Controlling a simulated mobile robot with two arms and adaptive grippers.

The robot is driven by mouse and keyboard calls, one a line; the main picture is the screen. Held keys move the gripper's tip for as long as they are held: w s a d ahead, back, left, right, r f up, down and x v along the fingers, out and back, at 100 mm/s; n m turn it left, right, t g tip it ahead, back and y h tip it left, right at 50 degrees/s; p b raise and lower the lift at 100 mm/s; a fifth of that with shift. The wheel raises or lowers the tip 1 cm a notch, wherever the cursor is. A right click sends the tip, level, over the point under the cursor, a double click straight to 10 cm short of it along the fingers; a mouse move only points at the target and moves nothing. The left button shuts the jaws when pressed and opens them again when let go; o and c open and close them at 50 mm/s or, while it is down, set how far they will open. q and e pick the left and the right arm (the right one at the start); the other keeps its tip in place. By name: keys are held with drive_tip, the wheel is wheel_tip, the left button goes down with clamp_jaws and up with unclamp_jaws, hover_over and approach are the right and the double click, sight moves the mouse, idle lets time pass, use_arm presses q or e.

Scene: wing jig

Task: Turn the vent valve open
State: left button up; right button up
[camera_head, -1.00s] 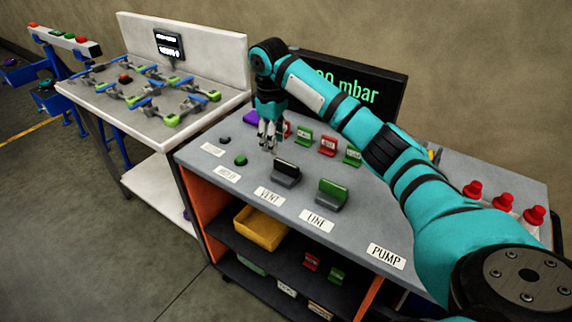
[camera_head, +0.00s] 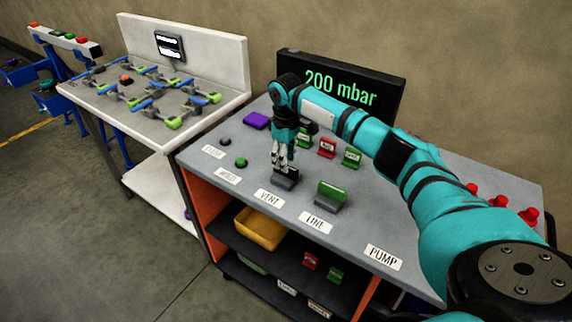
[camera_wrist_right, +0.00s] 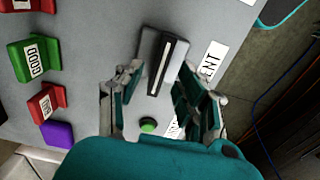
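The vent valve (camera_head: 286,182) is a grey base with a black bar handle, behind the VENT label on the grey bench top. My right gripper (camera_head: 283,166) points down right over it in the head view and hides part of the handle. In the right wrist view the valve (camera_wrist_right: 160,62) lies ahead, between the lines of the two open fingers of my right gripper (camera_wrist_right: 160,105). The fingers look apart, with nothing between them; whether they touch the handle I cannot tell. My left gripper is not in view.
The green-handled line valve (camera_head: 331,195) stands to the right. A green button (camera_head: 241,162) and a purple block (camera_head: 256,120) are to the left. Red and green tags (camera_head: 327,147) stand behind. The display (camera_head: 340,85) reads 200 mbar.

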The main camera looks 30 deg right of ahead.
drive_tip(key=shift+f, duration=1.8)
clamp_jaws()
